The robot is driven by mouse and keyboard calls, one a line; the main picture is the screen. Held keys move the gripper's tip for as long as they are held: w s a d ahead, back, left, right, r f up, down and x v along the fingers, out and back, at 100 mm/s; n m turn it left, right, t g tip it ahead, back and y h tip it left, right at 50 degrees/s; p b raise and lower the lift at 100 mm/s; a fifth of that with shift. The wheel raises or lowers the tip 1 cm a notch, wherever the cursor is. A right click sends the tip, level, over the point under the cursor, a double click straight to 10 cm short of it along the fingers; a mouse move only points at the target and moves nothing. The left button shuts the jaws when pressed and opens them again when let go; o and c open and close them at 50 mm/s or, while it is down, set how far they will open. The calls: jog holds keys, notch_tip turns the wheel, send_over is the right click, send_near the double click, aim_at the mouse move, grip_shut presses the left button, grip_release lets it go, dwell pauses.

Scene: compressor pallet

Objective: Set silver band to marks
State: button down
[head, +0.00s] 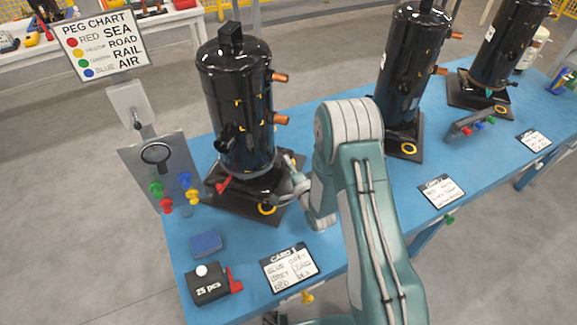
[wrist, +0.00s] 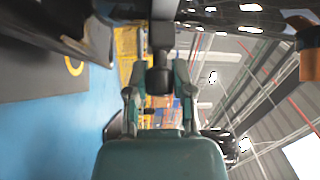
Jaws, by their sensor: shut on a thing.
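The nearest black compressor (head: 238,100) stands upright on a dark base plate at the left of the blue table. A thin silver band (head: 263,174) shows around its lower end; much of it is hard to make out. Small yellow marks (head: 240,128) are on the compressor's front. My gripper (head: 289,186) is low at the compressor's right side. In the wrist view my gripper (wrist: 160,85) is shut on a dark knob (wrist: 160,78) with a stem. I cannot tell whether the knob belongs to the band. A red lever (head: 224,184) sticks out at the lower left.
Copper pipe stubs (head: 281,119) jut right above my gripper. A peg panel (head: 163,172) with a black ring stands at left. A black box (head: 208,284), blue pad (head: 206,243) and card (head: 288,267) lie in front. More compressors (head: 400,75) stand at right.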

jog(key=shift+c, duration=2.4)
grip_release()
jog(key=v, duration=1.2)
jog(key=shift+w, duration=0.1)
